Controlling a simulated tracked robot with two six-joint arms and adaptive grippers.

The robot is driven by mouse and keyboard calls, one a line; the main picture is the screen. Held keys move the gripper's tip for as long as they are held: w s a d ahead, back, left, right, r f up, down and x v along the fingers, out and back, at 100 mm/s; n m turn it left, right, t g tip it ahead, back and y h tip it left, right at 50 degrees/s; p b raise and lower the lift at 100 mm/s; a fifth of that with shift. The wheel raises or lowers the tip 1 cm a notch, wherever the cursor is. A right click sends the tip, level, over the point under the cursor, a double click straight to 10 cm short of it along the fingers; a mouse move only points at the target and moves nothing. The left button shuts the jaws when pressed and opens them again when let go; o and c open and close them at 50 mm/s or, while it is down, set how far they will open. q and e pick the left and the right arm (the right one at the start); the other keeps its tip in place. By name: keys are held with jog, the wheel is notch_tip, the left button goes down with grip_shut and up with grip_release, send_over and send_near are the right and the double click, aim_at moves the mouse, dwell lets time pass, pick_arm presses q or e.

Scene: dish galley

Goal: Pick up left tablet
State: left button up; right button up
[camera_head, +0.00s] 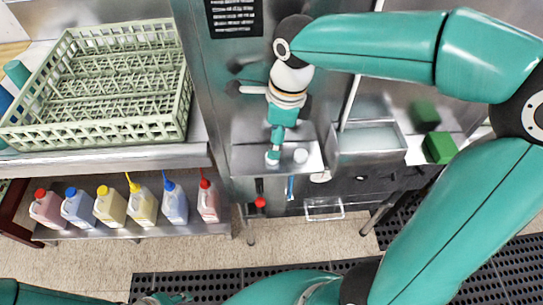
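Two small white tablets are at a narrow metal shelf (245,160) in the middle. The right tablet (301,156) stands clear on the shelf. The left tablet (271,161) is at the tip of my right gripper (274,150), partly covered by it. My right gripper points down at the shelf, its teal fingers close together. I cannot tell whether they are shut on the left tablet or only touching it, or whether it is lifted. Of my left gripper, only a small dark and teal part (165,299) shows at the bottom edge; its fingers are not clear.
A pale green dish rack (118,133) stands on the counter at left. Several coloured jugs (110,206) stand on the shelf below. A metal basin (368,158) and green blocks (439,147) are right of the tablets. A red knob (260,202) hangs below the shelf.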

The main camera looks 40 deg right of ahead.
jog(key=f, duration=0.5)
jog(key=shift+w+a+f, duration=0.25)
jog(key=shift+f, duration=0.05)
jog(key=c, duration=1)
